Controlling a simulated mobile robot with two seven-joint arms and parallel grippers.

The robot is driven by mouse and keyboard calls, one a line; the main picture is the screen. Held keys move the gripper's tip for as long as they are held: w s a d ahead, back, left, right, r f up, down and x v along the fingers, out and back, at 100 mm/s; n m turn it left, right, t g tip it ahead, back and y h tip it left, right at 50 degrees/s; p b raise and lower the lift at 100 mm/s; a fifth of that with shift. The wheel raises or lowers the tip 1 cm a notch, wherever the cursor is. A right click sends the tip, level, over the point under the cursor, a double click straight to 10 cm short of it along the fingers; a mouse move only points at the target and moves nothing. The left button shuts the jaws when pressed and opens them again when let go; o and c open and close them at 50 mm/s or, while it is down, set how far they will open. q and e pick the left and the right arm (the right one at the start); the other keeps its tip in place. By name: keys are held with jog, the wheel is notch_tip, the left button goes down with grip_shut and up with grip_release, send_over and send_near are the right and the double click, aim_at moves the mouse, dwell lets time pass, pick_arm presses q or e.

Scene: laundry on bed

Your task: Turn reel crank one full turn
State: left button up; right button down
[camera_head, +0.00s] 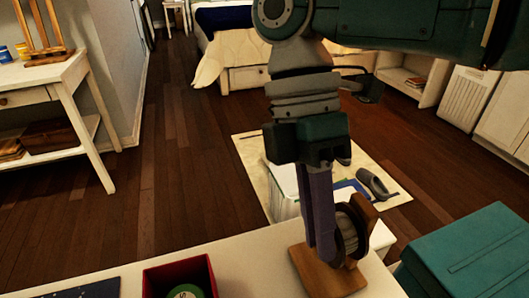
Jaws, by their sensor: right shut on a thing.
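The reel (350,236) stands on a wooden base (318,276) at the front of the white table. It has a pale wound drum and a brown wooden side piece. My right gripper (324,248) comes down from above, with its long grey-purple fingers upright against the left side of the reel. The fingers are shut on the reel crank, which they hide, so its angle cannot be told. My left gripper is out of view.
A red box (180,274) with a green round thing inside stands left of the reel on the white tabletop (250,265). A teal box (470,252) is at the right. Beyond the table are a rug (250,158), a grey shoe (375,184) and a bed.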

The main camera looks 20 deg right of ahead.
jog(key=c, duration=0.8)
grip_release()
jog(key=shift+c, duration=0.2)
jog(key=shift+r, duration=0.1)
jog(key=v, duration=0.9)
jog(key=shift+w+r, duration=0.15)
jog(key=shift+r, duration=0.2)
